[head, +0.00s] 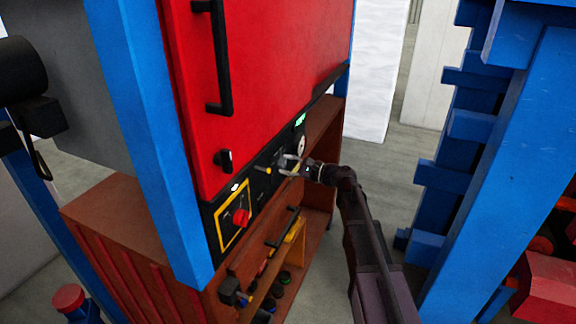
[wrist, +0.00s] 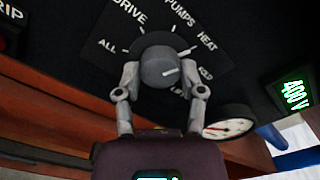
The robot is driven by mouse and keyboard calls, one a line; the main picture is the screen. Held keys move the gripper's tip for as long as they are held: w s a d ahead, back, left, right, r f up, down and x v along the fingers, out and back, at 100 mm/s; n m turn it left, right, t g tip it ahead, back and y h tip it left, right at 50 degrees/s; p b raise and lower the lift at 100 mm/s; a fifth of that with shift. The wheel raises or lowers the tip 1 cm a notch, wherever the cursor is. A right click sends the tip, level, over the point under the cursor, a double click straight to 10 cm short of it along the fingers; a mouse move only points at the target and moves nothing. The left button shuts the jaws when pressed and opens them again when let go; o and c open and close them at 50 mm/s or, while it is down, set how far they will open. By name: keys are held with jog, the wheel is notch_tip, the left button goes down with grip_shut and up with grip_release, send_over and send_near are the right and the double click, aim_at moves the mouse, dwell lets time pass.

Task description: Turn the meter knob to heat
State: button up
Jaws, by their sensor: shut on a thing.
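The meter knob (wrist: 163,67) is a round grey dial on a black plate, with labels around it including ALL, DRIVE, PUMPS and HEAT. Its white pointer line points right, below the HEAT label (wrist: 207,42) and nearer the blurred label under it. My gripper (wrist: 162,84) is shut on the knob, one finger on each side, in the wrist view. In the head view my gripper (head: 289,164) reaches the black control strip from the right and hides most of the knob.
A lit green display (wrist: 293,95) and a round gauge (wrist: 228,122) sit right of the knob. The red door (head: 270,60) with black handle is above; a brown shelf (head: 316,190) is below.

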jog(key=o, duration=1.1)
jog(key=shift+a, duration=0.1)
jog(key=shift+o, duration=0.2)
jog(key=v, duration=1.2)
jog(key=shift+s, duration=0.1)
jog(key=s+d+f+n+g+h, duration=0.1)
jog(key=s+f+n+g+h, duration=0.3)
jog(key=s+f+n+h, duration=0.65)
jog(key=s+d+f+n+g+h, duration=0.2)
jog(key=s+d+f+h, duration=0.4)
jog(key=s+d+f, duration=0.2)
jog(key=s+d, duration=0.2)
jog(key=s, duration=0.1)
jog(key=shift+d, duration=0.2)
